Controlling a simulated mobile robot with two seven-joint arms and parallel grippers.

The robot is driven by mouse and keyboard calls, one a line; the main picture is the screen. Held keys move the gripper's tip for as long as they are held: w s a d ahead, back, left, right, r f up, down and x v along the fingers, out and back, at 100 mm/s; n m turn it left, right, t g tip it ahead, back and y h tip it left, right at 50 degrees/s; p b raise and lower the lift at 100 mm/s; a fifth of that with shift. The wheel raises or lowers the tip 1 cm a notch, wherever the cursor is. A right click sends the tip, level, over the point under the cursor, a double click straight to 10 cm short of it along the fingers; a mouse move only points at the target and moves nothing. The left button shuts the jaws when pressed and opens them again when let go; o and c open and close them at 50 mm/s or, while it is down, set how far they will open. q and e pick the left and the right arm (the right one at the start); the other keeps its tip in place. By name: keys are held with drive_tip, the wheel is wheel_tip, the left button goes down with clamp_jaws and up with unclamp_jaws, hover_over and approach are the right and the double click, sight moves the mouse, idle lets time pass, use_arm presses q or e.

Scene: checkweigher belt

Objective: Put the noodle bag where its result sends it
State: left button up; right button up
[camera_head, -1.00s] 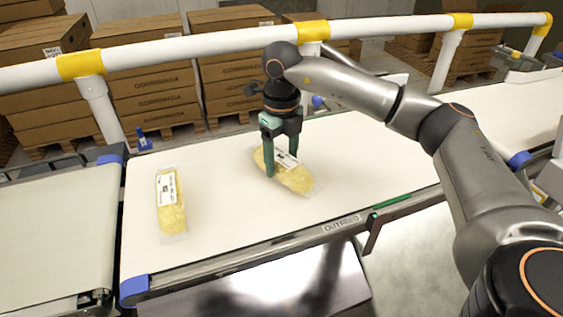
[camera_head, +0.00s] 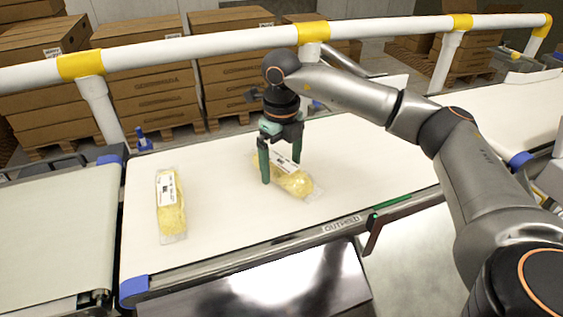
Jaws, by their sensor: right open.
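One noodle bag (camera_head: 290,181), clear with yellow noodles and a white label, lies tilted on the outfeed belt (camera_head: 225,220). My right gripper (camera_head: 281,174) is open and points down over this bag, its fingers on either side of it; the fingers hide part of the bag. Whether the fingers touch the bag I cannot tell. A second noodle bag (camera_head: 171,208) lies on the same belt to the left, apart from the gripper, its label facing up. My left gripper is not in view.
A separate belt (camera_head: 52,225) lies at the left beyond a narrow gap. A white guard rail (camera_head: 200,46) with yellow joints runs behind the belt. Stacked cartons (camera_head: 151,85) stand on pallets behind it. A plate marked OUTFEED (camera_head: 341,224) is on the front edge.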

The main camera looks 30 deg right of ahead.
sight(281, 161)
wheel_tip(281, 161, up, 12)
drive_tip(key=p, duration=0.1)
drive_tip(key=shift+r, duration=0.15)
idle(0.5)
